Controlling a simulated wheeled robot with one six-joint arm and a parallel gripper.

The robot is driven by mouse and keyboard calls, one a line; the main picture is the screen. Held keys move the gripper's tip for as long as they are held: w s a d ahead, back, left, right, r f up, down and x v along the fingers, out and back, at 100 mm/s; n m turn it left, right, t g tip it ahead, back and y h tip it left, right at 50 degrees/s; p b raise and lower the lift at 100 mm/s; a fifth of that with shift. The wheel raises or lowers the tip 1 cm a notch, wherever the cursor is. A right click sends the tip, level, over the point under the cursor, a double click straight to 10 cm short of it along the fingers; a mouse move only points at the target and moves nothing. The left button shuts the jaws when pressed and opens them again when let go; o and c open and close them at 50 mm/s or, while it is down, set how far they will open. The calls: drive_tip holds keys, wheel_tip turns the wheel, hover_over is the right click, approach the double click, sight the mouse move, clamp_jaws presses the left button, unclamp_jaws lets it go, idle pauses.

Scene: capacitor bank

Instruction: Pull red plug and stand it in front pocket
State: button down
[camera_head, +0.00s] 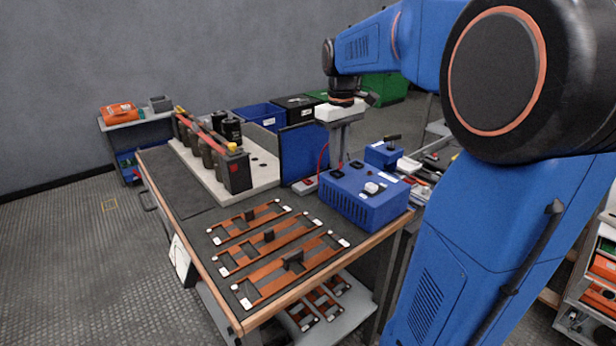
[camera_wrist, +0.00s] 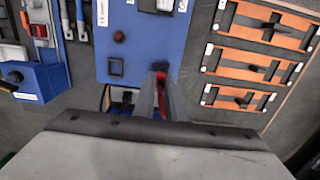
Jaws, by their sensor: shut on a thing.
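My gripper (camera_head: 342,156) points down over the left end of the blue box (camera_head: 362,205). In the wrist view its narrow fingers (camera_wrist: 161,97) are shut on the red plug (camera_wrist: 161,80), a small red strip between them. The blue box also shows in the wrist view (camera_wrist: 140,45), with a dark socket just beyond the fingertips. I cannot tell whether the plug is still seated or clear of the box. In the head view the fingers hide the plug. I cannot make out which part is the front pocket.
A blue upright panel (camera_head: 303,150) and a capacitor bank (camera_head: 236,170) stand to the left. A red cable (camera_head: 322,158) rises close to my fingers. A small blue box (camera_head: 382,154) stands behind.

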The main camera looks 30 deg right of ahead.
drive_tip(key=shift+f, duration=0.35)
